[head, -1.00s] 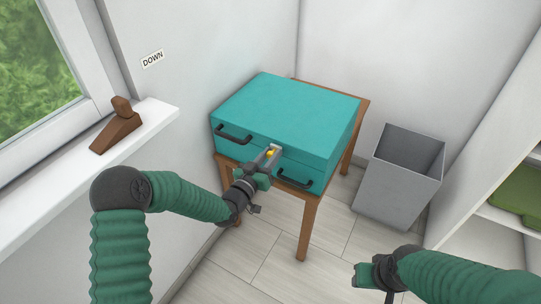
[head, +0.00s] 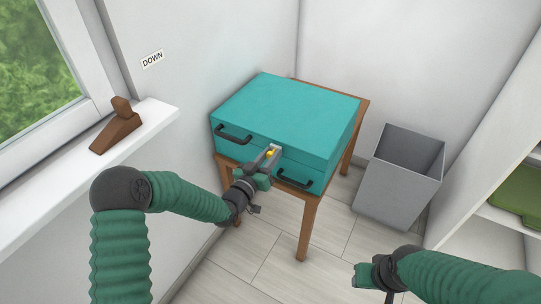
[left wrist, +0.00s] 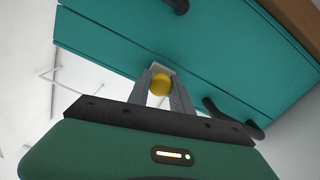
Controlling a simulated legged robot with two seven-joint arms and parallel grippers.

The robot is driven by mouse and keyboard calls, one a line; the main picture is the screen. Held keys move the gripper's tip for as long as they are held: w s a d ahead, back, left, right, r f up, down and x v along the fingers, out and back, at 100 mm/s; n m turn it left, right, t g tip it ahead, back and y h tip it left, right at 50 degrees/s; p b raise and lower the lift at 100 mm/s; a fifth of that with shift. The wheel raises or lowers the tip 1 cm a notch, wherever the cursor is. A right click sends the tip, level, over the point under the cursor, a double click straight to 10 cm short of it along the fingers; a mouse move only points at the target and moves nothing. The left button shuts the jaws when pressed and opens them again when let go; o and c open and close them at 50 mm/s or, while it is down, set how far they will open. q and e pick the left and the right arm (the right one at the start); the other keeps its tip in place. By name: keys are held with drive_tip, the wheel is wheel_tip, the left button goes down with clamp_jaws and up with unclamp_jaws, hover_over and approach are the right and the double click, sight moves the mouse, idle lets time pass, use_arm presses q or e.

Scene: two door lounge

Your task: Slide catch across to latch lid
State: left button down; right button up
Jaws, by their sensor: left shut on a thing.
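A teal case (head: 285,115) with its lid down stands on a small wooden table. Its catch, a light plate (head: 276,148) with a yellow knob (head: 270,153), is on the front face between two dark handles. My left gripper (head: 269,156) is at the catch, its fingers shut on the yellow knob. In the left wrist view the yellow knob (left wrist: 161,84) sits between the two grey fingertips, partly hiding the plate behind. My right gripper (head: 366,274) is low at the right, away from the case; its fingers do not show clearly.
The wooden table (head: 307,222) stands against the wall. A grey bin (head: 398,180) is right of it. A brown wedge (head: 117,127) lies on the windowsill at the left. Shelves with a green item (head: 516,193) are at the far right. The floor in front is clear.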

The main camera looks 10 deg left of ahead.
sight(295, 155)
idle(0.4)
use_arm(q)
drive_tip(key=d, duration=0.2)
drive_tip(key=s+d, duration=0.1)
drive_tip(key=d, duration=0.1)
drive_tip(key=s+d, duration=0.1)
drive_tip(key=d, duration=0.1)
drive_tip(key=shift+s+f, duration=0.1)
drive_tip(key=shift+s, duration=0.15)
drive_tip(key=c, duration=1.1)
unclamp_jaws()
drive_tip(key=shift+c, duration=0.2)
drive_tip(key=p+v, duration=0.3)
drive_tip(key=v, duration=1.3)
drive_tip(key=shift+s+a+p, duration=0.2)
drive_tip(key=shift+s+p, duration=0.1)
drive_tip(key=shift+s, duration=0.05)
